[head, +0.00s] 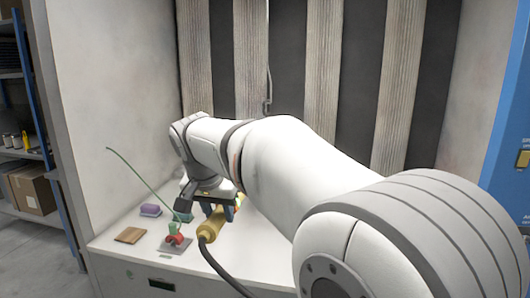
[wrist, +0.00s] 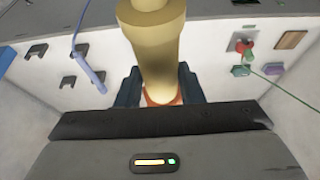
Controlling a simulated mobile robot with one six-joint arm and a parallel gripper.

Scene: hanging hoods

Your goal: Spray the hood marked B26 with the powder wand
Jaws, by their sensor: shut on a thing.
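The powder wand, a tan cylinder (head: 212,225), is in my gripper (head: 222,205) above the white counter. A dark hose runs from its near end toward the bottom edge in the head view. In the wrist view the tan wand (wrist: 156,45) stands between the two dark blue fingers of my gripper (wrist: 157,88), with an orange part at its lower end. The fingers are shut on it. No hood marked B26 can be made out in either view; my arm covers much of the head view.
The counter (head: 110,247) holds a wooden block (head: 130,235), a purple block (head: 150,210) and a red-and-green item (head: 174,238) with a long thin green line. An empty metal hook (head: 267,95) hangs before the striped back wall. Black brackets (wrist: 70,82) show in the wrist view.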

